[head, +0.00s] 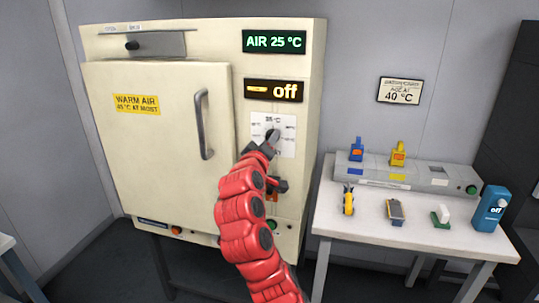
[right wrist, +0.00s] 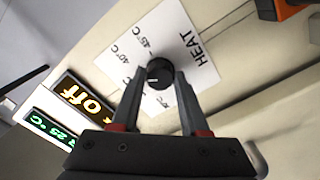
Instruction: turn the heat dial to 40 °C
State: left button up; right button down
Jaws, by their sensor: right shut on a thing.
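The heat dial (right wrist: 159,72) is a small black round knob on a white scale card (head: 287,121) on the cream oven's front. In the right wrist view, the card (right wrist: 178,45) reads HEAT, with 45 °C and 40 °C marks. Other marks are partly hidden by the fingers, and I cannot tell exactly which mark the knob points to. My right gripper (right wrist: 158,80) is shut on the dial, one finger on each side. It also shows in the head view (head: 268,143), where it covers part of the card. My left gripper is not in view.
The oven (head: 222,42) displays AIR 25 °C (head: 274,42) and off (head: 273,90). Its door handle (head: 204,124) stands out left of the dial. A wall sign (head: 400,91) reads 40 °C. A white table (head: 370,238) with several small tools is at the right.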

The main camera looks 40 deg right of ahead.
jog(key=shift+f+m+b, duration=0.1)
jog(key=shift+m+b, duration=1.7)
jog(key=shift+b, duration=0.05)
jog(key=shift+c, duration=2)
grip_release()
